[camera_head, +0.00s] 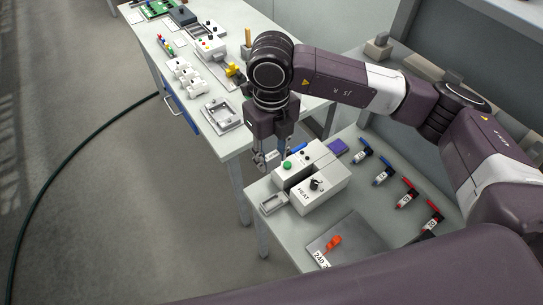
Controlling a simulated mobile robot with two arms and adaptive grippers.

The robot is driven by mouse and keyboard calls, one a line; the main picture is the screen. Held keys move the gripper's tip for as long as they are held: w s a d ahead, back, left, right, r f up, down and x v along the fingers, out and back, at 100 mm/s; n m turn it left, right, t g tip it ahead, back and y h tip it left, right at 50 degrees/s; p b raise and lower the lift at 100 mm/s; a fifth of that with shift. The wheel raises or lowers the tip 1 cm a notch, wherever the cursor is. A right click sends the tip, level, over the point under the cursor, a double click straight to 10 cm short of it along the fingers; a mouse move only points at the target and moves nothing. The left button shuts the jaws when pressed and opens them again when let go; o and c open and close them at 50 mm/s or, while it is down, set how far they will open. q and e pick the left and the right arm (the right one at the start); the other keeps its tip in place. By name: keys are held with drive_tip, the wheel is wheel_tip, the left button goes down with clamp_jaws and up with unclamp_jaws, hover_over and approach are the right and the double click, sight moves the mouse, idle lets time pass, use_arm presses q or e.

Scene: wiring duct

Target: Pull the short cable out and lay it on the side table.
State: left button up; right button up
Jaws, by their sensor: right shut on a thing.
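My right gripper (266,160) reaches down from above, near the left corner of the near grey table. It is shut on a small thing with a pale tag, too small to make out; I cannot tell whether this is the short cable. Just right of the gripper is a white box with a green button (288,165), and beside it a white box with a black knob marked HEAT (317,188). Several short tagged pieces with blue ends (383,176) and red ends (408,195) lie at the right. My left gripper is not in view.
The near table (365,150) also holds a grey plate (358,234) with an orange piece (333,243), and a small open metal tray (272,204). The farther table (176,92) carries a green board (158,8) and several white parts. A dark hose (75,155) crosses the open floor.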

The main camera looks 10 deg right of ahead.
drive_tip(key=shift+r, duration=1.45)
drive_tip(key=shift+f, duration=0.1)
